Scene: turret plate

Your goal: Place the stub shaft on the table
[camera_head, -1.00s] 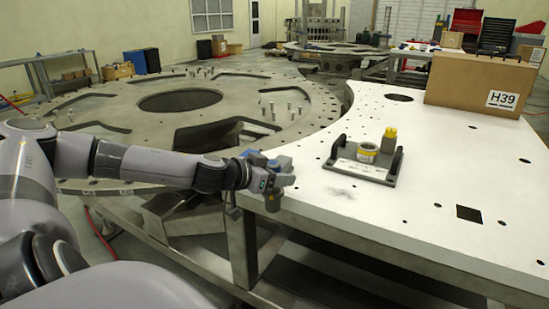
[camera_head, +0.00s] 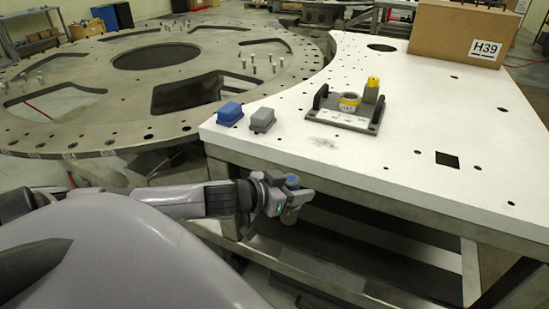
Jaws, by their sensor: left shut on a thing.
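My left gripper (camera_head: 302,197) is shut on the stub shaft (camera_head: 289,214), a short grey cylinder that shows below the fingers. A blue round top shows just above the fingers; I cannot tell whether it belongs to the shaft. The gripper and shaft are in front of the near edge of the white table (camera_head: 400,165), below its top in the picture. The shaft is apart from the tabletop as far as I can see, and the fingers hide its middle. My right gripper is out of view.
A blue block (camera_head: 229,112) and a grey block (camera_head: 262,119) sit at the table's near left corner. A dark fixture plate (camera_head: 345,117) with a yellow-banded ring (camera_head: 349,103) stands farther back. A cardboard box (camera_head: 440,35) stands behind. The front middle of the tabletop is clear.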

